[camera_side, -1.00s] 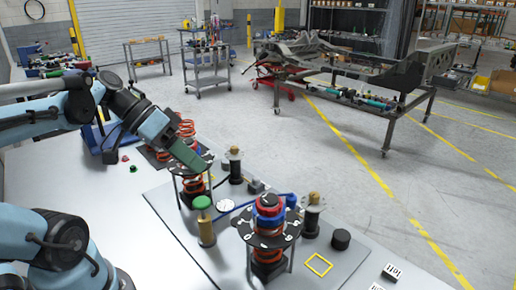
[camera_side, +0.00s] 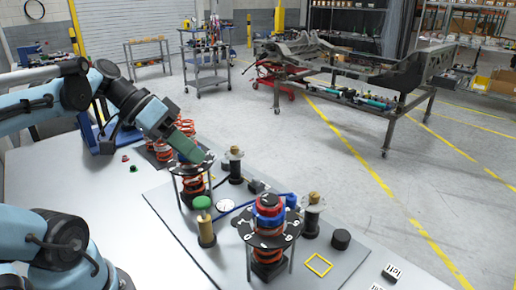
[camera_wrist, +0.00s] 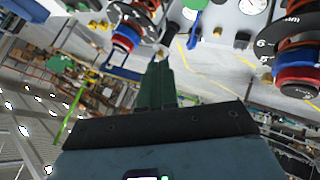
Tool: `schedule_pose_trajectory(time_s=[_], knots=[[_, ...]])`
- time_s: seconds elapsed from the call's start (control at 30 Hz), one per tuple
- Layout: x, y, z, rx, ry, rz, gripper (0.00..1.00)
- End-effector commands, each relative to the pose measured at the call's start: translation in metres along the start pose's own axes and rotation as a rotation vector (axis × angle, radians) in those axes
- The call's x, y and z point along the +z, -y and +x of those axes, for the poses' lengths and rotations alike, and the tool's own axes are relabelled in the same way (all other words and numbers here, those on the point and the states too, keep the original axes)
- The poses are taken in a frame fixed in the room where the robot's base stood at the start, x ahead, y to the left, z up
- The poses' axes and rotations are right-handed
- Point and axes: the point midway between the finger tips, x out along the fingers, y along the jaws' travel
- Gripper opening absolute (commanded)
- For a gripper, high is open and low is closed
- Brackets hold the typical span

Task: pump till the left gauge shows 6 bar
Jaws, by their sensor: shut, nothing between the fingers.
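My gripper (camera_side: 192,155) has green fingers, closed together and empty. In the side view its tips are at the left spring stand's black disc (camera_side: 190,166); I cannot tell whether they touch. The fingers also show in the wrist view (camera_wrist: 157,82). A brass cylinder with a green knob (camera_side: 202,202), apparently the pump, stands upright below and right of my gripper, apart from it. A white round gauge (camera_side: 226,206) lies just right of the knob. A dial also shows in the wrist view (camera_wrist: 252,5). Neither reading is legible.
A second spring stand with a numbered black disc (camera_side: 282,235) stands at the front. A small "left" block (camera_side: 392,272) lies front right.

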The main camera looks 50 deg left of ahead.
Motion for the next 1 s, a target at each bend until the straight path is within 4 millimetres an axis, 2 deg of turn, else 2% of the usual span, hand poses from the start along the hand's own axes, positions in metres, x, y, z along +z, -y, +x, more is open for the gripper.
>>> schedule_pose_trajectory(time_s=[0.3, 0.5, 1.0], knots=[[0.022, 0.022, 0.03, 0.0, 0.0, 0.0, 0.0], [0.031, 0.031, 0.043, 0.0, 0.0, 0.0, 0.0], [0.036, 0.035, 0.049, 0.0, 0.0, 0.0, 0.0]])
